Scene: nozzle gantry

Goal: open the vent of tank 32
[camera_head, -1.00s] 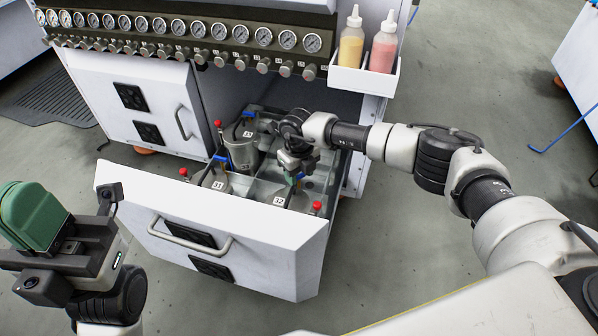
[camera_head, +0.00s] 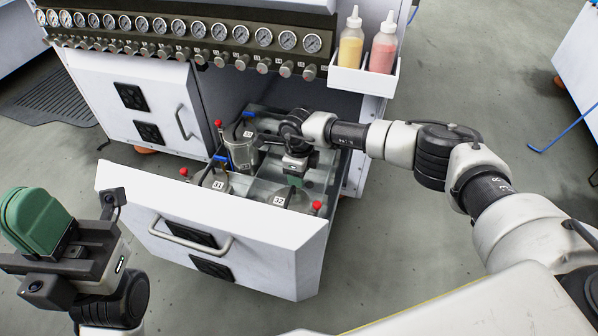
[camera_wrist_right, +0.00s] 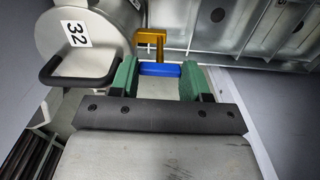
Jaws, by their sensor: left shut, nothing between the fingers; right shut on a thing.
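Tank 32 (camera_head: 278,201) sits at the front right of the open drawer; its round lid with the number 32 shows in the right wrist view (camera_wrist_right: 78,30). My right gripper (camera_head: 292,181) is low over this tank. In the right wrist view its green fingers (camera_wrist_right: 161,72) are shut on a blue handle (camera_wrist_right: 158,70), with a brass-coloured bent piece (camera_wrist_right: 150,45) next to it. In the head view my gripper hides this handle. A red knob (camera_head: 317,206) stands at the tank's right. My left gripper (camera_head: 37,222) is shut and empty, left of the drawer.
The drawer front (camera_head: 225,235) has a grey bar handle. Tank 31 (camera_head: 217,183) and another tank (camera_head: 242,153) share the drawer, with blue levers and red knobs. A gauge row (camera_head: 190,28) and a bottle holder (camera_head: 362,78) are above.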

